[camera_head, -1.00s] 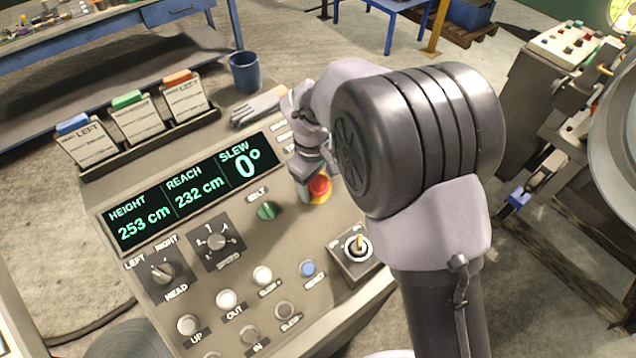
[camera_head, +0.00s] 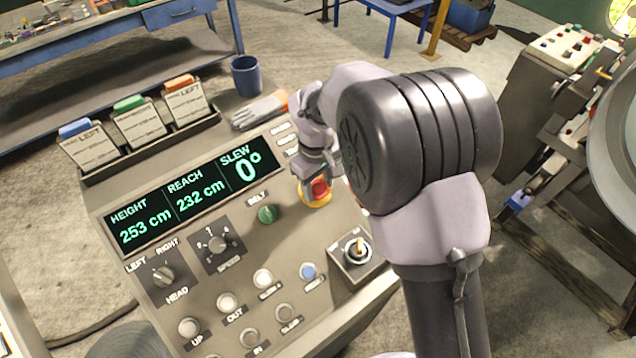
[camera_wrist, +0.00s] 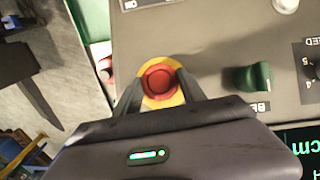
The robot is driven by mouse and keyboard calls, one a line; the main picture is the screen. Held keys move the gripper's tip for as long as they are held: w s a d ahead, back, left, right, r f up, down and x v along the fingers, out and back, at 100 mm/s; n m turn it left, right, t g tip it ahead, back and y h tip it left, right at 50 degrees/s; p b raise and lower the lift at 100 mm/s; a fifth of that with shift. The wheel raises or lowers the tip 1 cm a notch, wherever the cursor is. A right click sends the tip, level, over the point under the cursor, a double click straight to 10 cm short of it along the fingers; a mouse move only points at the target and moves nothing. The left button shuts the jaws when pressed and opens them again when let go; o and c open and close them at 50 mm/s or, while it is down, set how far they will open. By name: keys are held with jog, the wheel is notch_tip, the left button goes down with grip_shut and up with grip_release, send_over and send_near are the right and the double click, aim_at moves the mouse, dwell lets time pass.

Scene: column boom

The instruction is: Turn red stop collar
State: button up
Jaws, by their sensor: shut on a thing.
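The red stop collar (camera_wrist: 159,82) is a round red knob on a yellow ring (camera_wrist: 175,98), on the sloped panel. In the head view the red knob (camera_head: 319,187) shows at the panel's right side, partly behind my gripper. My gripper (camera_wrist: 159,92) is shut on the red stop, with one dark finger on each side of it in the wrist view. In the head view my gripper (camera_head: 319,182) comes down over it from above. The exact contact of the fingertips is partly hidden.
A green belt knob (camera_head: 267,213) sits left of the stop. A key switch box (camera_head: 357,250) and a blue reset button (camera_head: 307,271) are below it. A display (camera_head: 190,195), gloves (camera_head: 258,112) and a blue cup (camera_head: 245,76) lie beyond.

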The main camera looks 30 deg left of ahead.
jog(key=m+g+y+p, duration=0.1)
jog(key=m, duration=0.2)
jog(key=shift+w+r+m+g, duration=0.1)
jog(key=shift+w+m+g, duration=0.05)
jog(key=shift+m+g, duration=0.2)
jog(key=shift+d+m+g+y+b, duration=0.2)
jog(key=shift+m+g+y+b, duration=0.45)
jog(key=shift+m, duration=1.1)
jog(key=shift+y, duration=0.35)
jog(key=o, duration=1.4)
jog(key=shift+c, duration=0.2)
jog(key=p+v, duration=0.3)
jog(key=v, duration=1.4)
jog(key=shift+w+p, duration=0.35)
jog(key=shift+p, duration=0.05)
